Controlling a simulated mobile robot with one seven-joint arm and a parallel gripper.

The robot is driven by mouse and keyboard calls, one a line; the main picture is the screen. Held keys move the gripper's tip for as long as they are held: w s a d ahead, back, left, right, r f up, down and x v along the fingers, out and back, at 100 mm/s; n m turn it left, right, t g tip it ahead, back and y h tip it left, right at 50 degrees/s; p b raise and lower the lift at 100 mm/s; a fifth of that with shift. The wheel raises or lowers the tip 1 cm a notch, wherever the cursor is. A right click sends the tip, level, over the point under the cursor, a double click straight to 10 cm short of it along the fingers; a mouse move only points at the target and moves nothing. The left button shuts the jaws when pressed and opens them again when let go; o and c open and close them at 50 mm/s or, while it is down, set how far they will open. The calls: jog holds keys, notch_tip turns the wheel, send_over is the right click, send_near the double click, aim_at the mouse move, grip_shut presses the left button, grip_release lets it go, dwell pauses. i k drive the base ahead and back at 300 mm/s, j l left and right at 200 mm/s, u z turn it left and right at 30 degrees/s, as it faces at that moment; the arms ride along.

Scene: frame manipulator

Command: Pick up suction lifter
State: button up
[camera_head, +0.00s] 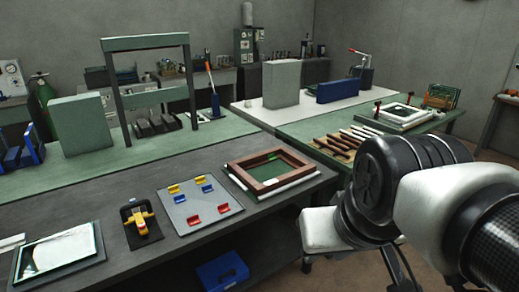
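A small black and yellow tool (138,218), which looks like the suction lifter, rests on a dark pad on the near grey bench, left of the middle. Its yellow part stands up from a black base; finer detail is too small to tell. It sits between a glass-like pane and a grey board. My arm comes in at the lower right, well to the right of the tool. My gripper is not in view.
The pane (60,250) lies at the bench's left end. The grey board (205,222) holds several coloured clips. A brown wooden frame (250,182) lies right of it. A tall green stand (112,75) rises behind. A blue box (222,271) sits below the bench.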

aim_at(133, 222)
jog(key=j+u, duration=1)
jog(key=i+j+u, duration=0.15)
jog(key=j+u, duration=0.15)
jog(key=u, duration=0.2)
jog(key=z, duration=0.85)
jog(key=i, duration=0.1)
